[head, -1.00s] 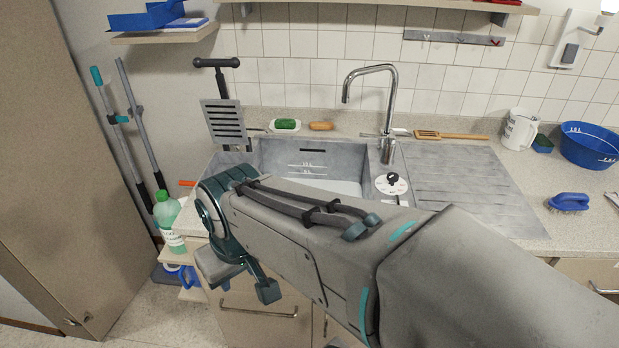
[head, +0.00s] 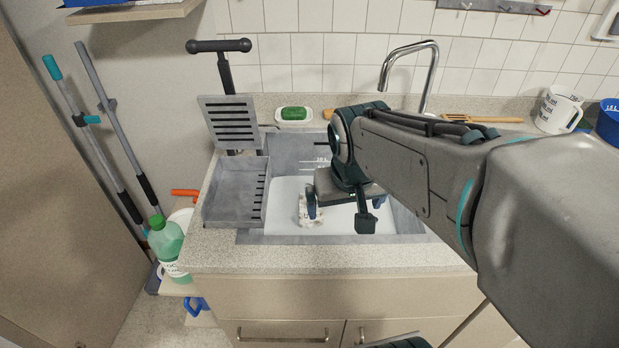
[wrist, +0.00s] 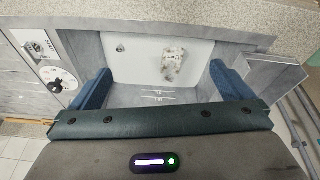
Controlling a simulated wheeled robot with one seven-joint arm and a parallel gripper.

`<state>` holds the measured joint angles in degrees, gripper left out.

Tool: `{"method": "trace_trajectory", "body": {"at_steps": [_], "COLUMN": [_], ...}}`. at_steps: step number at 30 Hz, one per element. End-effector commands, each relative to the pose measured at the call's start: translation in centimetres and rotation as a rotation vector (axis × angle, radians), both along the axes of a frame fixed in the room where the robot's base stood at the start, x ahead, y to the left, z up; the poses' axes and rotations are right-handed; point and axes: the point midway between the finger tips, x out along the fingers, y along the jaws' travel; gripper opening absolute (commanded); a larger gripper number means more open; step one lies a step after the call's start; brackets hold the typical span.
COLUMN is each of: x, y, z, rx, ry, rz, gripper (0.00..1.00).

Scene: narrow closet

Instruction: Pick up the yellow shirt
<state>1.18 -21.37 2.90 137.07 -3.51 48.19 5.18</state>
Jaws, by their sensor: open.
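A small crumpled pale, off-white cloth (head: 305,210) with darker marks lies on the white bottom of the grey sink (head: 290,238). It is the only thing like a shirt that I see, and it does not look clearly yellow. In the wrist view the cloth (wrist: 172,66) shows between the fingers, nearer the right one, and beyond their tips. My gripper (head: 340,212) is open and empty above the sink; its blue fingers also show in the wrist view (wrist: 161,84). In the head view one finger partly overlaps the cloth.
A grey slotted tray (head: 236,195) stands at the sink's left side. The tap (head: 433,65) rises behind my arm. A green sponge (head: 294,113) lies on the back ledge. A green bottle (head: 166,243) stands left of the cabinet.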

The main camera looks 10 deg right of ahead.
Motion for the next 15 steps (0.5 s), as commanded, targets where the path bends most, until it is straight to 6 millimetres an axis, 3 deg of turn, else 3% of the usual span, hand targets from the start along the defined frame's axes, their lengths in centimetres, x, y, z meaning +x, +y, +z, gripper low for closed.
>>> {"method": "trace_trajectory", "body": {"at_steps": [1, 9, 15], "x": [2.0, 12.7, 19.5], "y": [-0.2, -0.6, 0.2], "z": [-2.4, -9.7, -15.7], "rx": [-0.011, -0.032, -0.005], "ry": [0.0, -0.048, -0.083], "rz": [-0.02, -0.105, -0.145], "gripper": [1.0, 1.0, 1.0]}}
